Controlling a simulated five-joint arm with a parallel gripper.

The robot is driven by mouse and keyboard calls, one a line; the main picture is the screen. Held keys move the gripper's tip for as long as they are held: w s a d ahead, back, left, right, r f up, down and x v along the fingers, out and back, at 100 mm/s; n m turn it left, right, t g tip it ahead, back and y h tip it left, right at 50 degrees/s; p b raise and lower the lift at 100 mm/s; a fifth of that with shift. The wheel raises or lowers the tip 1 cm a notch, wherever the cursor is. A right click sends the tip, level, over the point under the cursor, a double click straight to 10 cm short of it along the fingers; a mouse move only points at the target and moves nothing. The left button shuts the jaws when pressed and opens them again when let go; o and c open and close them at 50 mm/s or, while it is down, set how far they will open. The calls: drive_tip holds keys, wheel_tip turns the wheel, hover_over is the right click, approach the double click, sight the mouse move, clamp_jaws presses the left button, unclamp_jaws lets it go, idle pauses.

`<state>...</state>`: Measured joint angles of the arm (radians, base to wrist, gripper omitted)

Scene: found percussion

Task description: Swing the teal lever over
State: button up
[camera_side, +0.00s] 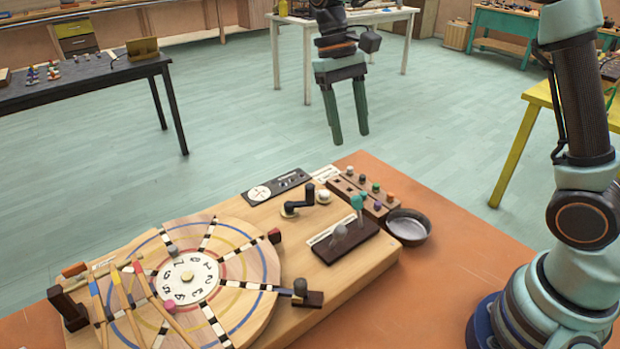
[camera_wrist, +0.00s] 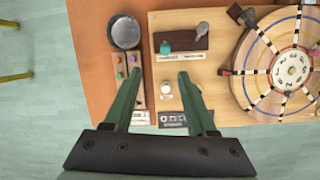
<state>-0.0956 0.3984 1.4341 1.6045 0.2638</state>
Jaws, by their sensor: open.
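The teal lever (camera_side: 357,203) has a rounded teal knob and stands on a dark slotted block (camera_side: 346,242) on the wooden board. In the wrist view the teal lever (camera_wrist: 165,47) is at the left end of the dark block, just beyond the fingertips in the picture, and the grey one (camera_wrist: 203,29) is at the right. My gripper (camera_side: 350,136) is open and empty, fingers pointing down, high above the board. Its fingers (camera_wrist: 160,73) also show in the wrist view.
A black crank (camera_side: 299,201) and a white knob (camera_side: 323,196) sit near the lever block. A rack of coloured pegs (camera_side: 362,195) and a metal bowl (camera_side: 409,226) stand beside it. A large wooden wheel (camera_side: 240,265) fills the board's other side. The air around my gripper is clear.

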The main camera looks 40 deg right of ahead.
sight(357, 197)
drive_tip(key=shift+g, duration=0.5)
drive_tip(key=x, duration=0.8)
drive_tip(key=w+a+x, duration=0.1)
drive_tip(key=x, duration=0.4)
drive_tip(key=shift+w+f, duration=0.1)
drive_tip(key=shift+f, duration=0.25)
drive_tip(key=shift+c, duration=0.4)
clamp_jaws()
